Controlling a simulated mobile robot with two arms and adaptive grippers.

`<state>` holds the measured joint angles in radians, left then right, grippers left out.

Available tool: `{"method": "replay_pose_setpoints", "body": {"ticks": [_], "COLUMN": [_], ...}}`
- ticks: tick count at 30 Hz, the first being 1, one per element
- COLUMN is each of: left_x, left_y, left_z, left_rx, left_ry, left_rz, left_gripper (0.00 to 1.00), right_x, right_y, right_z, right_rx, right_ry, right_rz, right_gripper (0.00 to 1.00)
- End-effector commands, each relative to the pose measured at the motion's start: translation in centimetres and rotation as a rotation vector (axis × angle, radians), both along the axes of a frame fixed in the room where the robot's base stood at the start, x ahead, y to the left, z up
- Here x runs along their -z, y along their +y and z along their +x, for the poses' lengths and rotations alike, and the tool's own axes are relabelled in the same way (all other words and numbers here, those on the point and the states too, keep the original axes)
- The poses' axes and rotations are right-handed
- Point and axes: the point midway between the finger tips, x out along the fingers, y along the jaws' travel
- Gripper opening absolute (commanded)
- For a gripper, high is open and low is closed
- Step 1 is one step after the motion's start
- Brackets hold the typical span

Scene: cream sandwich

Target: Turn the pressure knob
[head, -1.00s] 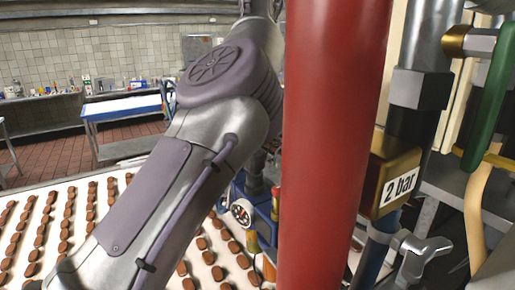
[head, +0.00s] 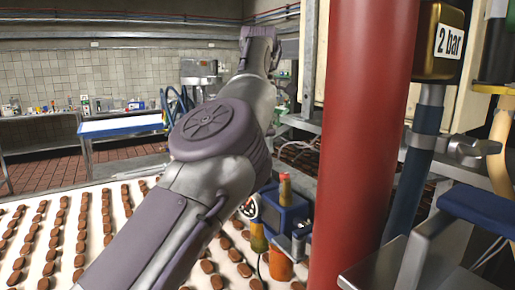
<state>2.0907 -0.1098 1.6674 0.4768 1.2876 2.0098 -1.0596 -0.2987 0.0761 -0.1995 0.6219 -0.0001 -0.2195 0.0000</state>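A blue device (head: 289,213) stands at the centre right, beside the belt of chocolate pieces. A silver valve handle (head: 470,148) is on the pipework at the right, below a brass box (head: 437,45) marked "2 bar". I cannot tell which part is the pressure knob. My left arm rises from the bottom left to the top centre, left of the device. Neither gripper shows in the head view.
A thick red pipe (head: 368,130) stands upright in front, right of the blue device. A white belt (head: 120,230) with rows of brown pieces fills the lower left. A blue-edged table (head: 122,126) stands behind. Dark blue and grey metal parts crowd the lower right.

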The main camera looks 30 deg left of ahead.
Motion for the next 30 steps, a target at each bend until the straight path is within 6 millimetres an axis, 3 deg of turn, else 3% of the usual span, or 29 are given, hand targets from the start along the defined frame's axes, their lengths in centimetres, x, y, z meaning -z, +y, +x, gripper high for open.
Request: {"method": "replay_pose_setpoints", "body": {"ticks": [3, 7, 17, 30], "left_x": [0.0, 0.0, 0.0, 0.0], "left_y": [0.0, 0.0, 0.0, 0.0], "left_z": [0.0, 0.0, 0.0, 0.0], "left_rx": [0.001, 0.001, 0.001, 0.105], "left_ry": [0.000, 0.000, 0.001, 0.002], "left_rz": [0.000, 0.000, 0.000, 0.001], "left_gripper": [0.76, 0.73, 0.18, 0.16], "right_x": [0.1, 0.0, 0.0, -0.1], "right_y": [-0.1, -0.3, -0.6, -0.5], "right_z": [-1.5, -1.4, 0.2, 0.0], "right_rx": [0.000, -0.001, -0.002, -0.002], "right_ry": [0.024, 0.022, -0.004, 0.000], "right_rz": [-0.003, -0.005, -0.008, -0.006], "right_gripper": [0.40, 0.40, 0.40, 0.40]}}
